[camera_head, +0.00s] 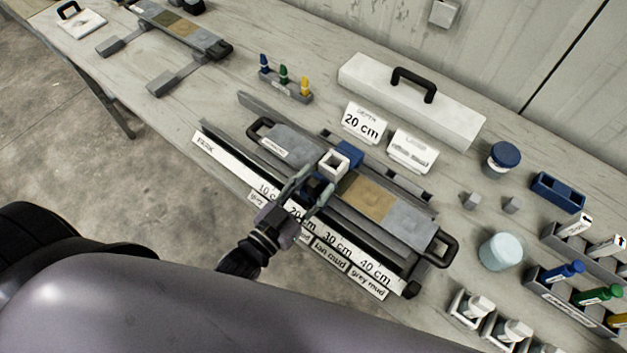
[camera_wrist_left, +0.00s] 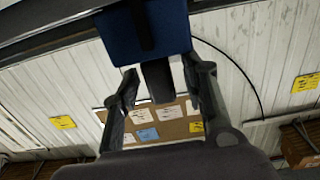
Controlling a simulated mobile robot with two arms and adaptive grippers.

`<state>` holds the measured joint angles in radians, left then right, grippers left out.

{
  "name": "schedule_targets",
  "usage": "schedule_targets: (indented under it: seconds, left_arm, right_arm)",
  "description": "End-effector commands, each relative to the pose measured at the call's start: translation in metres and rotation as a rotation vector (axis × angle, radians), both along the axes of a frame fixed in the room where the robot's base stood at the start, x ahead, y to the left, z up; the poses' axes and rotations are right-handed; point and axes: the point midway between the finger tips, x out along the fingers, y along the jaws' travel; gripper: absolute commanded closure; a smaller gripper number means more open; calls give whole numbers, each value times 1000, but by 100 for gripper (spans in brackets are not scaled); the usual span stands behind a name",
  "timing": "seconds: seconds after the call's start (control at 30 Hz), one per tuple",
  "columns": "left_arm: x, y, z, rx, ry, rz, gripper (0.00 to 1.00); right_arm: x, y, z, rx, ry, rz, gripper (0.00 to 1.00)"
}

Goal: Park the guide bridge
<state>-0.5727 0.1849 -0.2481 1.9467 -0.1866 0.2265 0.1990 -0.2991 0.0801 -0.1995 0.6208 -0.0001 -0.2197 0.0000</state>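The guide bridge (camera_head: 349,154), a blue piece with a white square collar (camera_head: 333,164), spans the core liner tray (camera_head: 290,146) in the head view. It stands near the 20 cm part of the scale strip (camera_head: 235,165), whose far left end reads PARK. My left gripper (camera_head: 311,188) is at the bridge's near side. In the left wrist view, the blue body (camera_wrist_left: 150,32) lies just beyond the fingertips. A dark post (camera_wrist_left: 157,82) stands between the two open fingers (camera_wrist_left: 160,80), with gaps visible on both sides. My right gripper is not in view.
Behind the tray stand a 20 cm card (camera_head: 364,122), another card (camera_head: 412,150) and a long white box with a black handle (camera_head: 410,98). A small rack with coloured pegs (camera_head: 285,85) is at the back left. Jars and racks (camera_head: 500,251) crowd the right.

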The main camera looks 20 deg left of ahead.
Motion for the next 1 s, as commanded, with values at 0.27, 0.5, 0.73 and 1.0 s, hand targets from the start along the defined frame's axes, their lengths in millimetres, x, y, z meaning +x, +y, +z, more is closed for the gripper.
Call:
schedule_targets:
  seconds: [0.27, 0.5, 0.73, 1.0]
  left_arm:
    - [2, -1, 0, 0, 0, 0, 60]
    - [2, -1, 0, 0, 0, 0, 74]
    - [2, -1, 0, 0, 0, 0, 89]
    - [2, -1, 0, 0, 0, 0, 100]
  right_arm:
    - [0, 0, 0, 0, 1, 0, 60]
    - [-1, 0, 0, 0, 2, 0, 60]
    - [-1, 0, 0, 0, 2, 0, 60]
    - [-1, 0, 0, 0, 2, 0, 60]
